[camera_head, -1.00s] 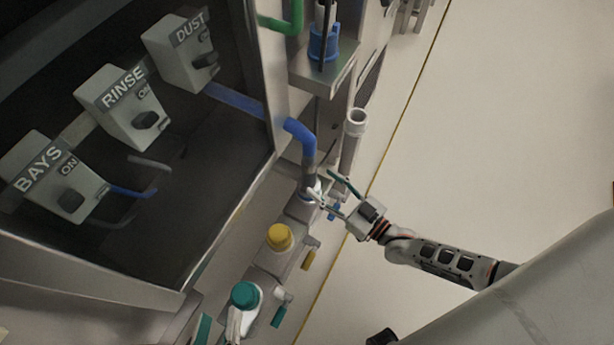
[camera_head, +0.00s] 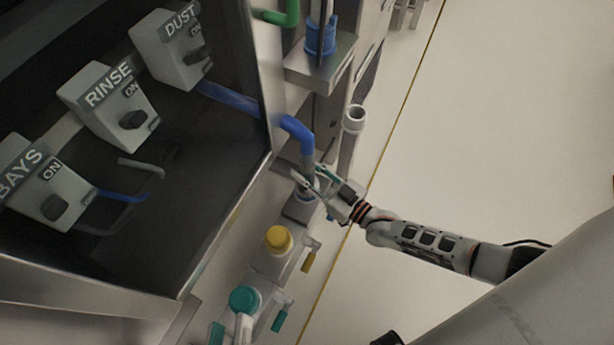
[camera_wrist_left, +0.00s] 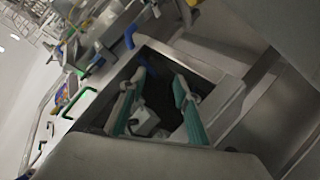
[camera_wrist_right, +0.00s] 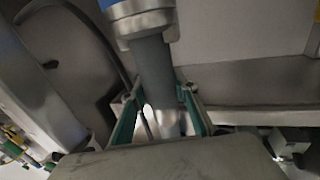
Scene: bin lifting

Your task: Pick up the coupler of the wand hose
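The blue wand hose (camera_head: 297,130) bends down out of the cabinet in the head view and ends in a grey coupler (camera_head: 307,165), upright above a grey base. My right gripper (camera_head: 312,179) is at the coupler's lower part, fingers spread. In the right wrist view the grey coupler (camera_wrist_right: 152,62), below a pale metallic collar (camera_wrist_right: 143,22), comes down between the teal fingers of my right gripper (camera_wrist_right: 158,97). The fingers stand on either side; contact cannot be told. My left gripper (camera_wrist_left: 164,80) is open and empty in the left wrist view.
A yellow-capped fitting (camera_head: 279,238) and a teal-capped fitting (camera_head: 244,298) stand in a row nearer me. An upright grey tube (camera_head: 353,122) stands right of the hose. The dark cabinet (camera_head: 215,150) is at the left. The floor (camera_head: 500,130) at right is open.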

